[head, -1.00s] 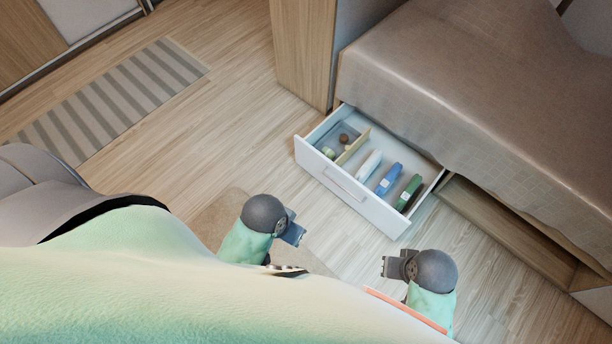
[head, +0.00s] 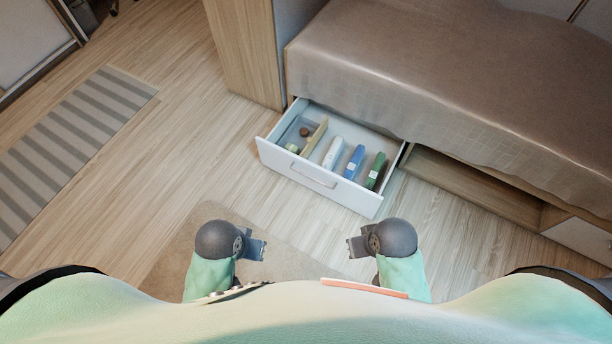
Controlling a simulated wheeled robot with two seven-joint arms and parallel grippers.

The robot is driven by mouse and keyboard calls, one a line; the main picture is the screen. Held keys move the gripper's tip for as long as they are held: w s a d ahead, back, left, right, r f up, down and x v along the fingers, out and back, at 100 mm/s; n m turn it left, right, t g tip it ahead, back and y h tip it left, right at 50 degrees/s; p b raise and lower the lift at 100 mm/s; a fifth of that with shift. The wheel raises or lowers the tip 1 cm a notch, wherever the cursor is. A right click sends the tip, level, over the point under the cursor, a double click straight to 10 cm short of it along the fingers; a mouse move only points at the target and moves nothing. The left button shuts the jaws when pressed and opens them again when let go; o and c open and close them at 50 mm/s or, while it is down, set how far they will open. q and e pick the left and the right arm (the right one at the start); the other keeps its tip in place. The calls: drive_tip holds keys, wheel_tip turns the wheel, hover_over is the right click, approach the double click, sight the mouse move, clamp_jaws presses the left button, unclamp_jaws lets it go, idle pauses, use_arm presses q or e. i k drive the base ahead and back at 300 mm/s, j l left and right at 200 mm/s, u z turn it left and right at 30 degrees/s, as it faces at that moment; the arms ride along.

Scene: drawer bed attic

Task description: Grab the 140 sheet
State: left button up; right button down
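An open white drawer (head: 318,187) sticks out from under the bed. In its larger compartment stand three folded packs: a white one (head: 333,153), a blue one (head: 354,162) and a green one (head: 375,171). Each seems to bear a pale label; the print is too small to read, so I cannot tell which is the 140 sheet. My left gripper (head: 258,249) and my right gripper (head: 353,247) are in front of the drawer, apart from it, facing each other. Neither seems to hold anything. Their finger gaps are too small to make out.
A wooden divider (head: 315,137) closes off the drawer's left compartment, which holds small round items (head: 304,132). The bed (head: 430,80) overhangs the drawer. A wooden cabinet (head: 243,50) stands left of it. A striped rug (head: 75,140) lies at left; floor between is clear.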

sight(332, 156)
drive_tip(key=j+z, duration=0.45)
drive_tip(key=j, duration=0.5)
drive_tip(key=j+z, duration=0.45)
drive_tip(key=j, duration=0.45)
drive_tip(key=l+u, duration=0.2)
drive_tip(key=u, duration=0.6)
drive_tip(key=l+u, duration=0.1)
drive_tip(key=l, duration=0.35)
drive_tip(key=k+l+u, duration=0.15)
drive_tip(key=l, duration=0.3)
drive_tip(key=l+u, duration=0.1)
drive_tip(key=l, duration=0.35)
drive_tip(key=k+l+u, duration=0.15)
drive_tip(key=l, duration=0.3)
drive_tip(key=k+l+u, duration=0.1)
drive_tip(key=l, duration=0.35)
drive_tip(key=k+l, duration=0.1)
drive_tip(key=l, duration=0.2)
drive_tip(key=k+z, duration=0.5)
drive_tip(key=k, duration=0.05)
